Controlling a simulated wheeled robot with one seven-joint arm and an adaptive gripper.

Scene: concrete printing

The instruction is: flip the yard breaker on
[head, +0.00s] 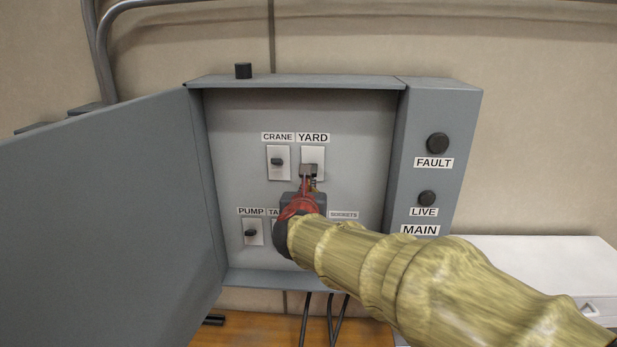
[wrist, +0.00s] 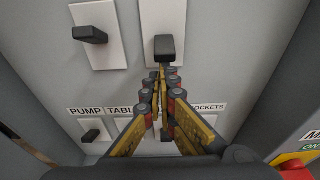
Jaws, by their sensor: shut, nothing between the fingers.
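The yard breaker's pale plate (head: 313,153) sits under the YARD label in the open grey panel. In the wrist view its dark lever (wrist: 165,46) sticks out near the lower end of the plate. My gripper (head: 309,174) is at the lower part of this plate, reaching in from the lower right. In the wrist view my gripper (wrist: 163,74) is shut with nothing between its fingers. Its tips are just below the lever; I cannot tell whether they touch it. In the head view the gripper tips and lever are hard to separate.
The crane breaker (head: 277,161) is close on the left, and the pump breaker (head: 252,232) is lower left. Other lower switches are partly hidden by my arm. The panel door (head: 110,215) stands open at left. Dark FAULT (head: 437,143) and LIVE (head: 427,198) lamps are at right.

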